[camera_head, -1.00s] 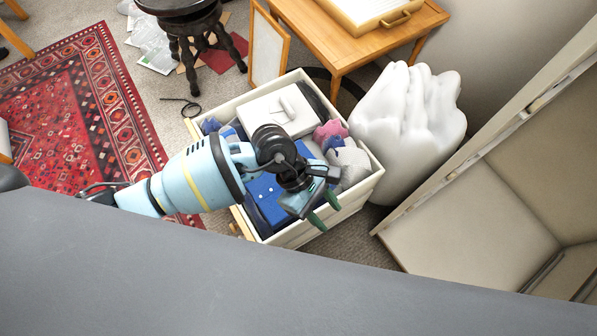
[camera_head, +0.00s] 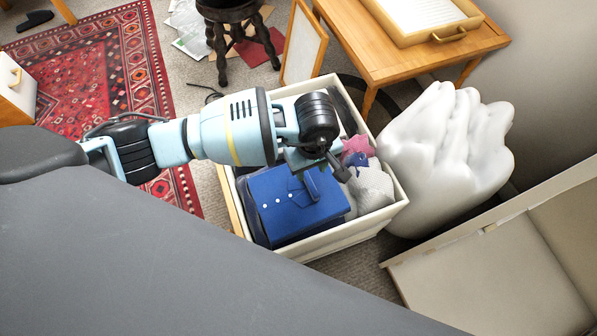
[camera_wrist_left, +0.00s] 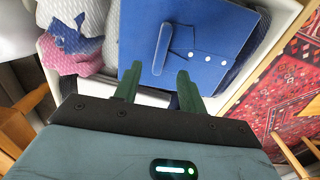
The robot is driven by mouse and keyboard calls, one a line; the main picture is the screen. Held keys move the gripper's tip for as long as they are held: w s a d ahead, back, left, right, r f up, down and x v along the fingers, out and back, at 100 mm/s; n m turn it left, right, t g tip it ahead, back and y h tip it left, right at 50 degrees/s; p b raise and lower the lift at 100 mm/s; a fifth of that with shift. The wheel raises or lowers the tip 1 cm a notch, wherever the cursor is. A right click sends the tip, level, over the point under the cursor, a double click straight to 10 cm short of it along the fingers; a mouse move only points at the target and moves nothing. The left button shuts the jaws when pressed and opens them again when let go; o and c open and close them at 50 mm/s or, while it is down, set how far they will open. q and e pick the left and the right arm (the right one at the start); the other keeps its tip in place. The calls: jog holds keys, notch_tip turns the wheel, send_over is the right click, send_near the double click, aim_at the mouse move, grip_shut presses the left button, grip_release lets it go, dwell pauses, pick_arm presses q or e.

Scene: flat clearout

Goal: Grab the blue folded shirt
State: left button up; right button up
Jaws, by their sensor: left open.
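The blue folded shirt (camera_head: 296,203) lies flat on top of the contents of a white open box (camera_head: 338,243). White buttons and a collar tab show on it. In the left wrist view the shirt (camera_wrist_left: 198,50) fills the upper middle, just beyond the fingertips. My left gripper (camera_wrist_left: 156,80) is open, its two green fingers apart with nothing clearly between them. In the head view my left gripper (camera_head: 322,170) is over the shirt's far edge, partly hidden by its own wrist. I cannot tell whether the fingers touch the shirt. My right gripper is not in view.
Pink cloth (camera_head: 356,150) and grey knitted cloth (camera_head: 371,185) lie in the box right of the shirt. A white hand-shaped chair (camera_head: 445,160) stands close at the box's right. A wooden table (camera_head: 375,60) is behind. Red rug (camera_head: 95,75) lies at left.

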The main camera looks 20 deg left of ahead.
aim_at(310, 182)
pick_arm(q)
jog(key=f+b, duration=0.1)
jog(key=f, duration=0.1)
jog(key=f+b, duration=0.1)
jog(key=f, duration=0.2)
jog(key=shift+s+d, duration=0.15)
jog(key=shift+s, duration=0.05)
jog(key=shift+f, duration=0.1)
jog(key=c, duration=0.7)
grip_shut()
